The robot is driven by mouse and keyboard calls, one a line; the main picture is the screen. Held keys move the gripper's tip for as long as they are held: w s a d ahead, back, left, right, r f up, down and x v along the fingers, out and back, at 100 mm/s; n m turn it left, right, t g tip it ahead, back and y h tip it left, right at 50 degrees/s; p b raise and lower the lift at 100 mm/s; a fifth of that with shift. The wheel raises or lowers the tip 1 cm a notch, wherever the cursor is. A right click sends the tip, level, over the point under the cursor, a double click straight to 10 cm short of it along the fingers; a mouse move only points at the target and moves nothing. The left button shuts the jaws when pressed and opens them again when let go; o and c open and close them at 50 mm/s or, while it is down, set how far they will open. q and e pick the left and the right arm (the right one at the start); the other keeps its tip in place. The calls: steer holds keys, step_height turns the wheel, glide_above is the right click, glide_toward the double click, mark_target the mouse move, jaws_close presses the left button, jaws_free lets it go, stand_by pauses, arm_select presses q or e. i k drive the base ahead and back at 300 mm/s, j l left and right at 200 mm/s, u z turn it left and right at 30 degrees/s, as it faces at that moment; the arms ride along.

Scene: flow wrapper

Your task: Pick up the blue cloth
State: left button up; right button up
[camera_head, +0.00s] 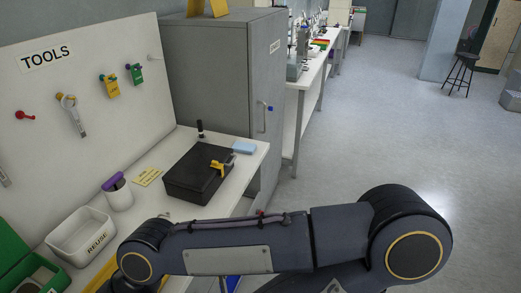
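A small light-blue folded cloth (244,147) lies flat on the white workbench (243,178), near its far right corner. It is just behind and to the right of a black case (188,179). No gripper is touching it. One of my dark arms crosses the bottom of the view in front of the bench. Neither of my grippers shows, so their opening and contents are hidden.
A yellow-and-black tool lies on the case, with a dark cylinder (200,129) behind it. A white cup (118,193) with a purple item, a white REUSE bin (81,236) and a green bin (28,272) stand left. A grey cabinet (222,75) rises behind the cloth.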

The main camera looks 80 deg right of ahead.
mark_target(244, 148)
steer(key=z, duration=2.75)
